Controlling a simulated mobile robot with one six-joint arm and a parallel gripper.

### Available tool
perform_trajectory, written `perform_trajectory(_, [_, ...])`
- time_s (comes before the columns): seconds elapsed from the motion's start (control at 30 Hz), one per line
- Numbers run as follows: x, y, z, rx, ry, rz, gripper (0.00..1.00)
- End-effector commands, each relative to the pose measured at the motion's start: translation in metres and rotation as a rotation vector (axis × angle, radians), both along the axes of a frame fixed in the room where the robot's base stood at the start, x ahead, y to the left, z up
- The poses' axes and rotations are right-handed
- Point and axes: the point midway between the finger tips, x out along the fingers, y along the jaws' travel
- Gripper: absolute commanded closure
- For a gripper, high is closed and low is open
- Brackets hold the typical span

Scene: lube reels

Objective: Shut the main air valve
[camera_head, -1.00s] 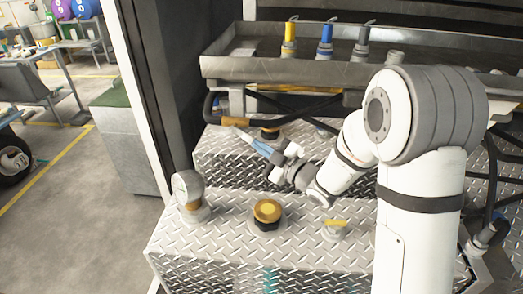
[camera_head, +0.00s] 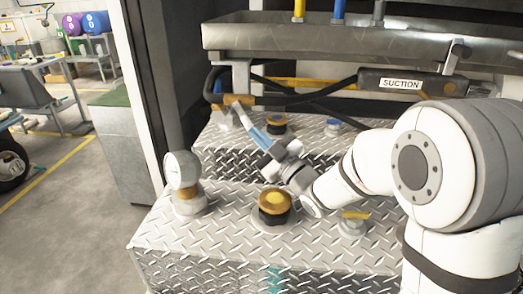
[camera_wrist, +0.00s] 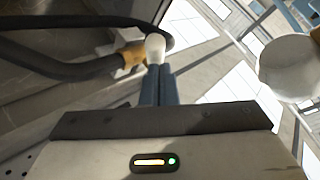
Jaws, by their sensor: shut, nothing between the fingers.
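My gripper (camera_head: 250,128) is shut and empty, its bluish fingers pointing up and left over the rear tread-plate box. In the wrist view its fingers (camera_wrist: 158,85) are together, with a pale rounded knob (camera_wrist: 155,44) right at their tips; I cannot tell whether they touch. A brass-yellow fitting (camera_wrist: 131,57) on a black hose lies just left of the knob. In the head view a yellow fitting (camera_head: 240,100) shows just beyond the fingertips. No label names the main air valve. A small yellow-handled valve (camera_head: 353,214) stands on the front box.
A round gauge (camera_head: 182,170) stands at the left of the front box (camera_head: 230,225), beside a yellow-topped black cap (camera_head: 274,202). A metal trough (camera_head: 360,40) and black hoses are behind. A "SUCTION" label (camera_head: 401,84) is at right. Open floor lies left.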

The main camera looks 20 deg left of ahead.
Motion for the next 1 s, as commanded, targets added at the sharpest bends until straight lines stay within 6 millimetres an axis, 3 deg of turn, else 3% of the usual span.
perform_trajectory(0.03, [-0.001,0.003,-0.008,0.0,-0.001,0.001,1.0])
perform_trajectory(0.3, [-0.002,0.013,-0.013,-0.001,-0.001,0.002,1.0])
perform_trajectory(1.0, [-0.003,0.019,-0.012,-0.002,0.0,0.003,1.0])
